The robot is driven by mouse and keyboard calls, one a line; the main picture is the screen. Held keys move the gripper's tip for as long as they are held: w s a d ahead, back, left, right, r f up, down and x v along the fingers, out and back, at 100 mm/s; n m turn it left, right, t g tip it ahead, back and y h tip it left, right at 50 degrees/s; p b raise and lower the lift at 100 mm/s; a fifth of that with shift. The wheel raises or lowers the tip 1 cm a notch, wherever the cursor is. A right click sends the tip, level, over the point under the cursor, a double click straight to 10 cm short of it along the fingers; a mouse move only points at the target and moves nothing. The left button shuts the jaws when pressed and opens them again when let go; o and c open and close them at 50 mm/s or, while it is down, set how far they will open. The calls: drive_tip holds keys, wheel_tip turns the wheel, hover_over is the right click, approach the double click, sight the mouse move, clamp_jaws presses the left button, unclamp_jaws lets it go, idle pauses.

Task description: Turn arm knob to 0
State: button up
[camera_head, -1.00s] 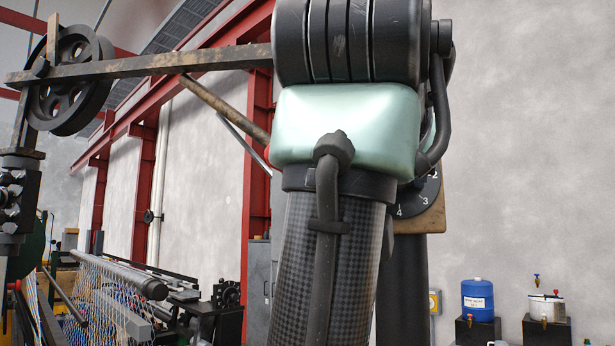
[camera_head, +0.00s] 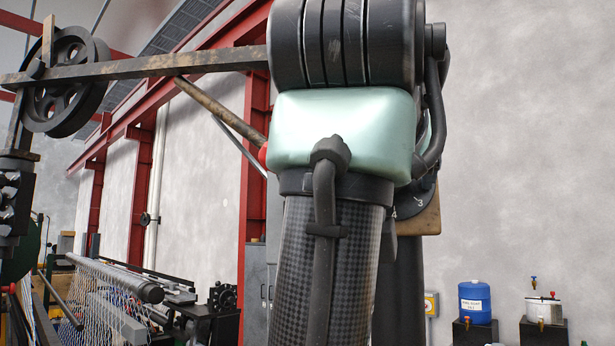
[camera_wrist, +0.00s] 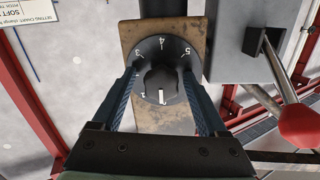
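The arm knob (camera_wrist: 160,80) is a black ridged grip on a round black dial (camera_wrist: 166,50) with white numbers, mounted on a worn brown plate (camera_wrist: 130,33). In the wrist view 3, 4 and 5 show along its upper side. A white mark lies at the knob's lower end, too small to read surely. My gripper (camera_wrist: 159,72) is open, with one finger on each side of the knob and gaps between. In the head view my arm hides the gripper and most of the dial (camera_head: 418,204); only its edge with a 3 shows.
A lever with a red ball (camera_wrist: 302,125) stands right of the dial in the wrist view, beside a grey box (camera_wrist: 232,40). In the head view, a loom with threads (camera_head: 110,290) is lower left. A blue barrel (camera_head: 475,302) and a silver pot (camera_head: 543,309) stand lower right.

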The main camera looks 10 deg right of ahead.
drive_tip(key=shift+a, duration=0.1)
drive_tip(key=b+v, duration=0.6)
drive_tip(key=v, duration=0.7)
